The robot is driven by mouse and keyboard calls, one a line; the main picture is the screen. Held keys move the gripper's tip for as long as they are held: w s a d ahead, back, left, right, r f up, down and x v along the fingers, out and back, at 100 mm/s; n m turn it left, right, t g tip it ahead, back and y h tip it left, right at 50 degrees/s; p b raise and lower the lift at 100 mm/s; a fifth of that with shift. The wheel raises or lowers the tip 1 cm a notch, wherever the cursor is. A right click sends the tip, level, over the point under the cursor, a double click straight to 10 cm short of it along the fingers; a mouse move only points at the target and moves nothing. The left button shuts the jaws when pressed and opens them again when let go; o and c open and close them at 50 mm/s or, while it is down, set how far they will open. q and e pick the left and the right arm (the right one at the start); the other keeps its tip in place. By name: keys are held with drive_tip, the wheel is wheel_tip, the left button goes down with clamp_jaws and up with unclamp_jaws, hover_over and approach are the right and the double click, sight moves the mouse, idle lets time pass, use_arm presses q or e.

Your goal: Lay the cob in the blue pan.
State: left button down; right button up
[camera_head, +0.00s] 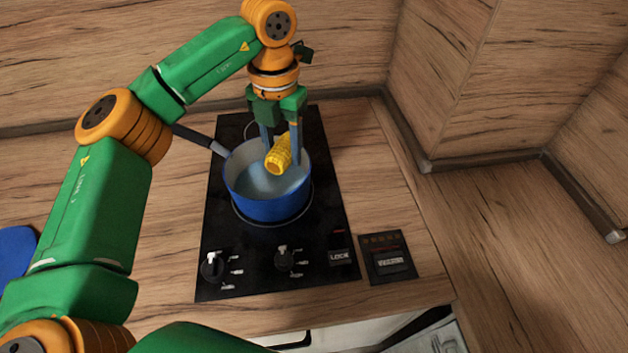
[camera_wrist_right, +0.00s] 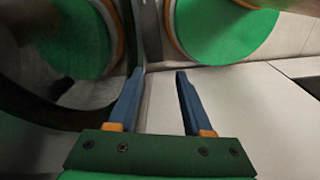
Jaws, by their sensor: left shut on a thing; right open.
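The yellow cob (camera_head: 279,156) is in the fingers of my left gripper (camera_head: 282,150), which is shut on it. The cob is tilted and shows over the inside of the blue pan (camera_head: 268,208), within its rim in the head view. Whether the cob touches the pan's bottom I cannot tell. The pan stands upright on the black hob, its dark handle (camera_head: 200,138) pointing to the upper left. My right gripper (camera_wrist_right: 162,72) is open and empty in the right wrist view; it is not in the head view.
The black hob (camera_head: 222,262) has knobs at its front. A small dark panel (camera_head: 388,258) lies to its right. Wooden walls with dark edge strips rise behind and to the right. A blue object (camera_head: 16,252) lies at the far left. The counter left of the hob is partly clear.

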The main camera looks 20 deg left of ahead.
use_arm(q)
drive_tip(key=f, duration=0.3)
drive_tip(key=f+p, duration=0.1)
drive_tip(key=f, duration=0.2)
drive_tip(key=a+f+p, duration=0.1)
drive_tip(key=f, duration=0.2)
drive_tip(key=shift+s+f, duration=0.2)
drive_tip(key=shift+f, duration=0.05)
drive_tip(key=shift+w+f, duration=0.1)
drive_tip(key=shift+f, duration=0.25)
drive_tip(key=c, duration=0.6)
unclamp_jaws()
use_arm(e)
drive_tip(key=shift+s+a+r, duration=0.1)
drive_tip(key=shift+a+r, duration=0.05)
drive_tip(key=shift+r, duration=0.4)
drive_tip(key=shift+s+a+r, duration=0.1)
drive_tip(key=shift+a+r, duration=0.05)
drive_tip(key=shift+r, duration=0.35)
